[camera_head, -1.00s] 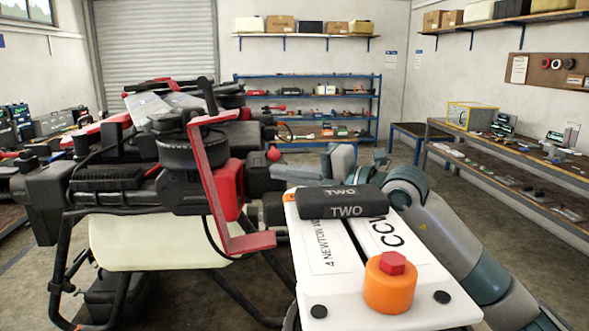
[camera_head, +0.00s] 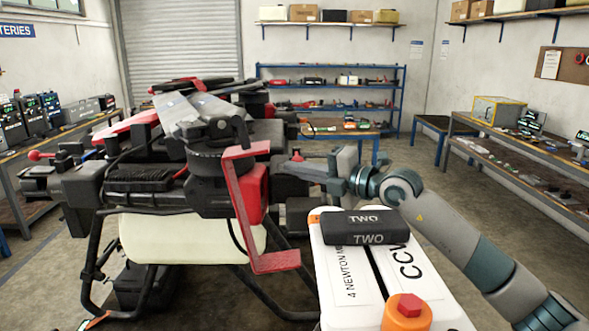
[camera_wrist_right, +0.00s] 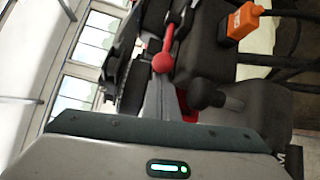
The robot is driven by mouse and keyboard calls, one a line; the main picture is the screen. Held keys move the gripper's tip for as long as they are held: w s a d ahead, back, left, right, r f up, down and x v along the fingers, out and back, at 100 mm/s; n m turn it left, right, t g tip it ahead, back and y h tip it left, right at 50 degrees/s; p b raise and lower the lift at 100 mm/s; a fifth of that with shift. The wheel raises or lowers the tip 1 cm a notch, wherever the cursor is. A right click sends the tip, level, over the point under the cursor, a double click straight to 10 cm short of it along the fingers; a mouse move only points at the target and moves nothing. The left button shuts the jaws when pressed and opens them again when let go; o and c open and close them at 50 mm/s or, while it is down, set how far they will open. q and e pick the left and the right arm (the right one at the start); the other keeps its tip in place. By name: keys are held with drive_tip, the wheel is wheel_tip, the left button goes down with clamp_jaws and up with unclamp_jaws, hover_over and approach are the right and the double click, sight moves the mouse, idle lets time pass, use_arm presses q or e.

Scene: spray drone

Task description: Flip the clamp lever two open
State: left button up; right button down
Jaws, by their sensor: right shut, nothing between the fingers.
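A lever with a red ball knob (camera_head: 297,155) sits at the right side of the drone (camera_head: 150,185). The same knob shows in the wrist view (camera_wrist_right: 163,62), on a red stem running up and to the right. No number is readable on it. My right gripper (camera_head: 280,168) reaches in from the right with its fingers shut and empty, tips just below the knob. In the wrist view the grey fingers (camera_wrist_right: 156,98) end just under the knob; I cannot tell whether they touch. My left gripper is not in view.
A white board (camera_head: 345,270) with a black block marked TWO (camera_head: 365,227) and an orange cap with a red top (camera_head: 407,312) stands in front. A red angled bracket (camera_head: 245,205) rises left of the gripper. A workbench (camera_head: 500,150) stands right.

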drive_tip(key=shift+d+f+b, duration=0.1)
drive_tip(key=shift+d+b, duration=0.2)
drive_tip(key=shift+d, duration=0.5)
